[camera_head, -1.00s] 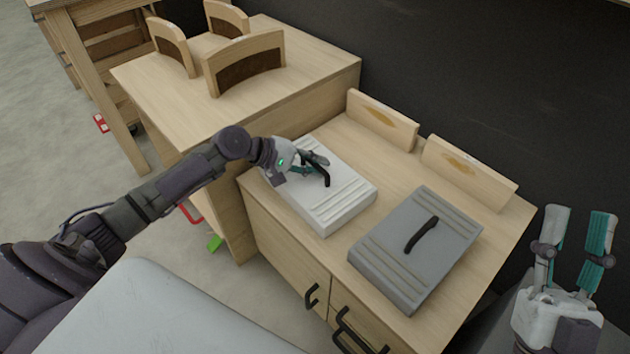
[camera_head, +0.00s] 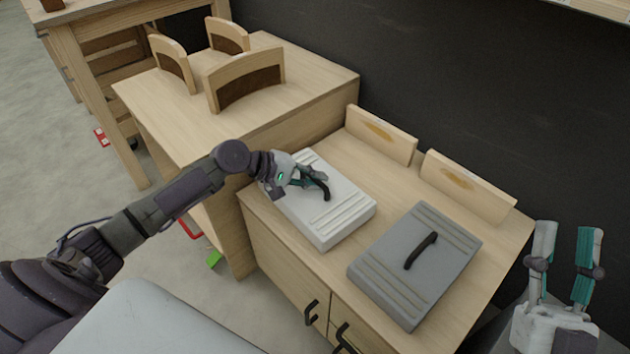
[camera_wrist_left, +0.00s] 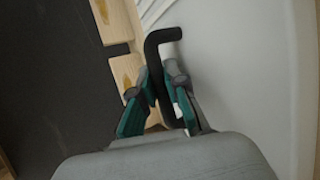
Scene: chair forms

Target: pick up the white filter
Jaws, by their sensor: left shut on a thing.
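The white filter (camera_head: 345,208) is a flat white box with ridges and a black handle (camera_head: 323,186) on top. It is on the wooden cabinet top, at the middle of the head view. My left gripper (camera_head: 310,177) is shut on that handle. The left wrist view shows the black handle (camera_wrist_left: 158,60) between the two teal-lined fingers (camera_wrist_left: 158,98), with the white filter's surface (camera_wrist_left: 225,75) to the right. My right gripper (camera_head: 562,262) is open and empty at the right edge of the head view, away from the filters.
A grey filter (camera_head: 440,250) with a black handle lies just right of the white one. Two wooden boards (camera_head: 380,134) stand along the back edge by the dark wall. A higher wooden table (camera_head: 160,98) with curved chair backs (camera_head: 247,80) stands behind left. A cabinet top (camera_head: 485,285) has little free room.

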